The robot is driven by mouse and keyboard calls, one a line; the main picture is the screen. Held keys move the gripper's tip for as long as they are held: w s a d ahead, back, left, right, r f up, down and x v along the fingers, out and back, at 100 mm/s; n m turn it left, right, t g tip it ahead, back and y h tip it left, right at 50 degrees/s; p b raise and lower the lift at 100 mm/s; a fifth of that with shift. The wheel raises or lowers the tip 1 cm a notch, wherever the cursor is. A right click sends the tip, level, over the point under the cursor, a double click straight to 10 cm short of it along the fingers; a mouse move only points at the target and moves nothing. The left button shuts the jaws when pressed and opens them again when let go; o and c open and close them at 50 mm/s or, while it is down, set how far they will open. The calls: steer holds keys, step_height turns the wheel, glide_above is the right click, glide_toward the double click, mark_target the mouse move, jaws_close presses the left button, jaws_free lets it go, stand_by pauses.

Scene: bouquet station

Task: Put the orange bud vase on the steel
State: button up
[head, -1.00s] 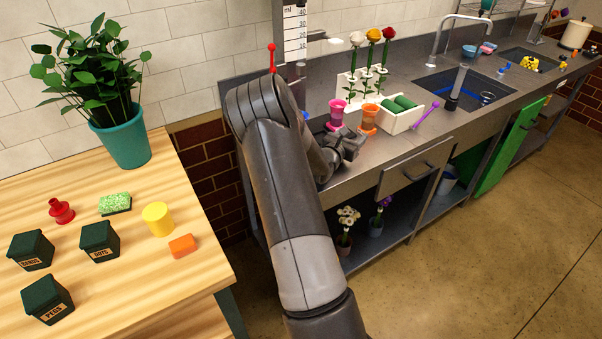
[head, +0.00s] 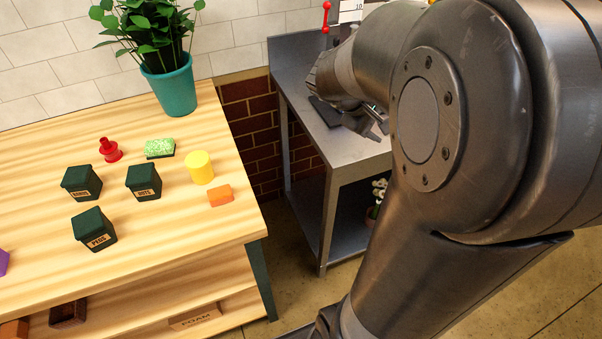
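My gripper (head: 380,126) is over the near end of the steel counter (head: 350,152), partly covered by my own arm. Its fingers look apart, and nothing shows between them. The orange bud vase is not visible now, as my arm hides most of the counter to the right. In the earlier head view an orange vase with a flower stands on the steel beside a pink one.
The wooden table (head: 40,150) at left holds a plant in a teal pot (head: 170,90), dark green boxes (head: 144,181), a sponge (head: 160,148), a yellow cylinder (head: 199,168), an orange block (head: 220,196) and a red piece (head: 110,150). A gap separates table and counter.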

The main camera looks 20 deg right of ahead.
steer(key=s+a+r+m+t+y, duration=0.2)
steer(key=s+a+y, duration=0.2)
steer(key=a, duration=0.8)
steer(key=s+a+r+m+t+y, duration=0.2)
steer(key=s+a+y, duration=0.3)
steer(key=a, duration=0.7)
steer(key=shift+s+t, duration=0.5)
steer(key=shift+s, duration=0.6)
